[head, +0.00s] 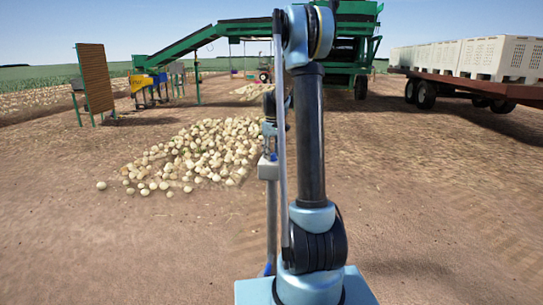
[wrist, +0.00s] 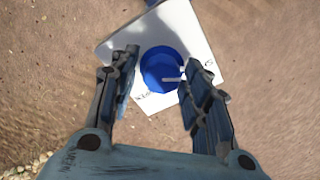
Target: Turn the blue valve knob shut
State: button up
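The blue valve knob (wrist: 160,69) shows in the wrist view as a round blue knob with a white pointer line toward the right. It is mounted on a white plate (wrist: 183,22) with small dark markings, partly hidden by my fingers. My gripper (wrist: 155,85) is open, with one finger on each side of the knob. A gap shows on the left; the right finger is close to the knob, and I cannot tell if it touches.
A pile of onions (head: 205,150) lies on the dirt to the left. Behind it stand a green elevator conveyor (head: 205,38) and a brown slatted panel (head: 96,78). A trailer (head: 480,88) with white crates (head: 500,57) is at the right. The ground at right is clear.

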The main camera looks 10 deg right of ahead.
aim_at(272, 154)
dwell(0.3)
notch_tip(272, 154, up, 12)
dwell(0.6)
jog(key=shift+s, duration=0.1)
jog(key=s+f+m+t, duration=0.1)
jog(key=s+f+m, duration=0.2)
jog(key=s, duration=2.2)
jog(key=s+f+m, duration=0.1)
jog(key=s+f, duration=0.6)
jog(key=s, duration=0.2)
jog(key=s+f+m+t, duration=0.1)
jog(key=s+f, duration=0.6)
jog(key=s, duration=0.3)
jog(key=shift+f, duration=0.35)
